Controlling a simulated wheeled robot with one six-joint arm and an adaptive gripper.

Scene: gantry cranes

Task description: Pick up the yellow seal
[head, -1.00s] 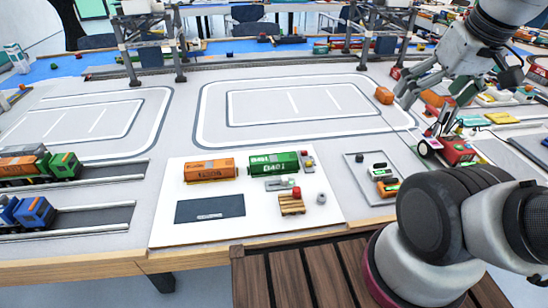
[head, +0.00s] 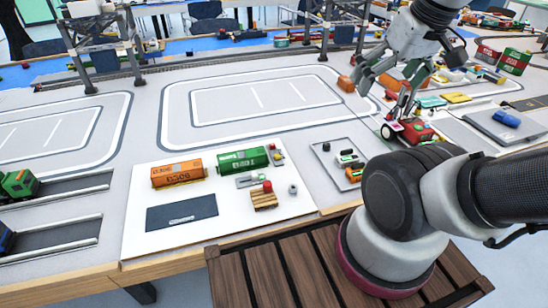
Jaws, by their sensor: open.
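My gripper (head: 385,93) is open and empty at the upper right, pointing down over the table, with its fingers spread. A red vehicle (head: 412,131) with dark wheels is just below it in the picture. I cannot pick out the yellow seal with certainty. A flat yellow piece (head: 456,97) lies to the right of my gripper, among small coloured parts. A small yellow spot (head: 279,158) also shows beside the green container (head: 242,160) on the white board. Both are too small to identify.
The white board (head: 140,225) also holds an orange container (head: 178,173), a dark panel (head: 181,212) and a small pallet (head: 264,201). A grey tray (head: 330,171) with small parts lies to its right. Gantry legs (head: 328,48) stand behind. The marked road area (head: 240,105) is clear.

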